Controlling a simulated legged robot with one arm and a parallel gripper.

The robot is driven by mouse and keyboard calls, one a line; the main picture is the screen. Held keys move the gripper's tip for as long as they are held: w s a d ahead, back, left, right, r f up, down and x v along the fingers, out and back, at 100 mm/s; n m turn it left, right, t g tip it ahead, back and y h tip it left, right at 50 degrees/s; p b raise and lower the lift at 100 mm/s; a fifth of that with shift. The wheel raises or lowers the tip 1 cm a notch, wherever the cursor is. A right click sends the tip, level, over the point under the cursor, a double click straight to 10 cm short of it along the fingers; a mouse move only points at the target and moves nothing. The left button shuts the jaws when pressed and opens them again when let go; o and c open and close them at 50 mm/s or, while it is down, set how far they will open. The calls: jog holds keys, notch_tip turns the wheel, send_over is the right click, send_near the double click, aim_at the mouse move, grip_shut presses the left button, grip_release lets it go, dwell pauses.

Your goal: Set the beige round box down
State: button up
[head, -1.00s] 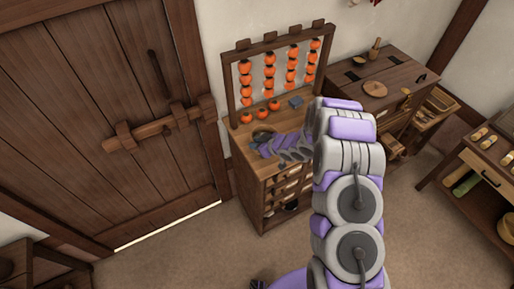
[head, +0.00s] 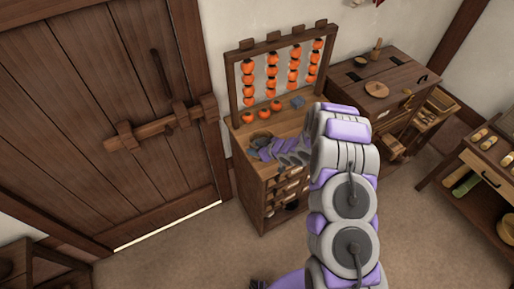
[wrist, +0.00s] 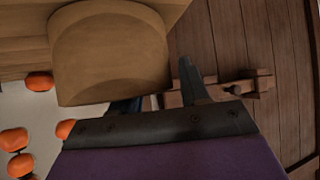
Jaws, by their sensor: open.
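The beige round box (wrist: 110,55) fills the upper left of the wrist view, close to the camera. It appears to rest on the wooden cabinet top (wrist: 22,55). My gripper (wrist: 156,85) is open; one dark finger stands clear to the right of the box, the other is mostly hidden behind the box's lower edge. I cannot tell whether either finger touches it. In the head view my gripper (head: 256,146) is low over the left part of the cabinet top (head: 290,122), and the box is too small and covered there to make out clearly.
A frame of hanging orange fruit (head: 274,72) rises at the cabinet's back, with loose orange fruit (head: 263,113) and a grey block (head: 297,102) before it. A barred door (head: 110,120) is left. A wooden chest (head: 380,80) stands right. The floor in front is clear.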

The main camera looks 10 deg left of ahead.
jog(key=shift+s+d+r, duration=0.1)
jog(key=shift+s+r, duration=0.05)
jog(key=shift+r, duration=0.05)
jog(key=v, duration=1.1)
jog(key=shift+s, duration=0.15)
